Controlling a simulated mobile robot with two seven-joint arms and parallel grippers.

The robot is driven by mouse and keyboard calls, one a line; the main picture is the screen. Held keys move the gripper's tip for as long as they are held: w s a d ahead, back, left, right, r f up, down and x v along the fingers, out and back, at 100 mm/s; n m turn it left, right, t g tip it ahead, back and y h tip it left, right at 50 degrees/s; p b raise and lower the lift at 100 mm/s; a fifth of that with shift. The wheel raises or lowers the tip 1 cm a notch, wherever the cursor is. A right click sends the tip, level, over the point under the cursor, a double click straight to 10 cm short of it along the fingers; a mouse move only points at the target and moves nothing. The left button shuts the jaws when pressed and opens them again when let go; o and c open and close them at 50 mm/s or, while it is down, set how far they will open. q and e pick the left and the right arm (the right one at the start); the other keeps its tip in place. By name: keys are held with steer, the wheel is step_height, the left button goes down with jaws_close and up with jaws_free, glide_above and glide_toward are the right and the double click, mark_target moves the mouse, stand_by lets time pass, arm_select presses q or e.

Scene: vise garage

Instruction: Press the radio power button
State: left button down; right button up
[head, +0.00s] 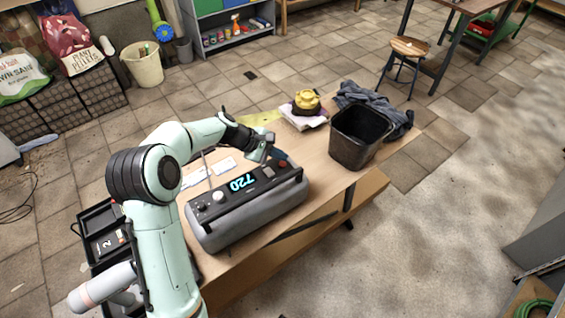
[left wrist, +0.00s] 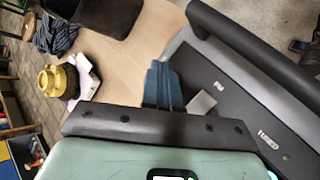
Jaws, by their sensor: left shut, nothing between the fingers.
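The radio (head: 246,217) lies on the wooden table, a grey and black box with a lit cyan display (head: 242,182) that reads upside down. Round knobs (head: 218,196) sit at its left end; a small light square (head: 267,172) and a reddish button (head: 283,164) sit towards its right end. My left gripper (head: 279,155) is shut and empty, just over the radio's far right edge. In the left wrist view its blue fingers (left wrist: 164,84) are together beside the dark radio panel (left wrist: 232,92). I cannot tell whether they touch it. My right gripper is not in view.
A black bin (head: 360,137) and dark blue cloth (head: 397,112) stand at the table's far right. A yellow object (head: 306,101) rests on a pale stack behind. Papers (head: 195,177) lie left of the radio. Table (head: 315,160) between radio and bin is clear.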

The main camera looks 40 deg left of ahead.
mark_target(280, 165)
arm_select(q)
steer(key=shift+r+p, duration=1.5)
steer(key=shift+r, duration=0.85)
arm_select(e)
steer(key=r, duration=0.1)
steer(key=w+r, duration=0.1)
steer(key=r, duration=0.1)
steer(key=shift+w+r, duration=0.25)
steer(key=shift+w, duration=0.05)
arm_select(q)
steer(key=shift+f, duration=0.1)
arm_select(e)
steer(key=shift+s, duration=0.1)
